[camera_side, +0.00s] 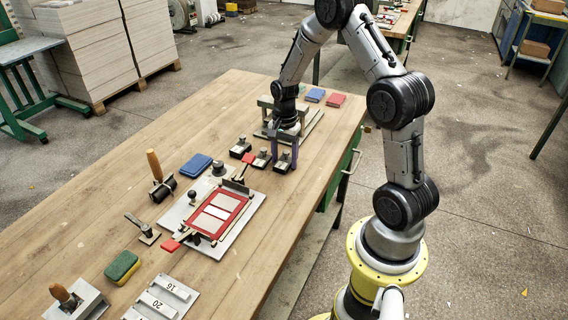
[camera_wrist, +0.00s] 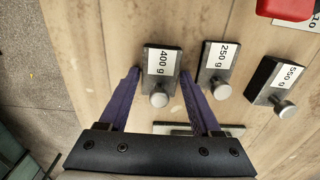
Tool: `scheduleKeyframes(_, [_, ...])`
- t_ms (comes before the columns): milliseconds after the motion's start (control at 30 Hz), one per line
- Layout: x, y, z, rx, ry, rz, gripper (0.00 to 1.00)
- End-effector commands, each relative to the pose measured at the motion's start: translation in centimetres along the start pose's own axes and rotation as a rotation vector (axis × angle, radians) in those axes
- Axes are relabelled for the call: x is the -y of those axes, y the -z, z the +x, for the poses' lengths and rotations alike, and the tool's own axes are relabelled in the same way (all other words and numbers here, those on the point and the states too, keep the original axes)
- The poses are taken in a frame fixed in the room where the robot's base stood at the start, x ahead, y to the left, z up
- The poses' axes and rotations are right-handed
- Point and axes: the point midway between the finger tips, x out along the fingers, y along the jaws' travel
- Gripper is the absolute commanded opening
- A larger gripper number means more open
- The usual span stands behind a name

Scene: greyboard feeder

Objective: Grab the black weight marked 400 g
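The black weight marked 400 g (camera_wrist: 160,62) has a white label and a round metal knob. It lies on the wooden table, leftmost of three weights in the wrist view. My gripper (camera_wrist: 160,75) is open, with one purple finger on either side of this weight and a gap showing at each side. In the side view my gripper (camera_side: 285,143) points down over the rightmost weight (camera_side: 283,164); its label cannot be read there. The weight marked 250 g (camera_wrist: 217,62) lies right of my right finger, and the weight marked 550 g (camera_wrist: 273,82) is farther right.
A red-framed board (camera_side: 215,213) on a grey plate lies in front of the weights. A wooden-handled roller (camera_side: 160,178), a blue block (camera_side: 195,165) and a green-yellow sponge (camera_side: 122,266) lie leftward. The table's right edge is close.

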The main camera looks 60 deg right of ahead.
Motion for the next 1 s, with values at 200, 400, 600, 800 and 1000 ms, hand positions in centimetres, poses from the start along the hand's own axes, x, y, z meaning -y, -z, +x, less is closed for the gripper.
scheduleKeyframes(200, [0.0, 0.0, 0.0, 0.0, 0.0, 0.0, 0.23])
scheduleKeyframes(400, [0.0, 0.0, -0.1, 0.0, 0.0, 0.0, 0.0])
scheduleKeyframes(600, [0.1, 0.1, -0.1, -0.001, 0.003, 0.0, 0.0])
scheduleKeyframes(800, [0.1, 0.1, -0.3, -0.002, 0.003, 0.0, 0.0])
scheduleKeyframes(1000, [0.1, 0.1, -1.7, -0.003, 0.005, 0.0, 0.0])
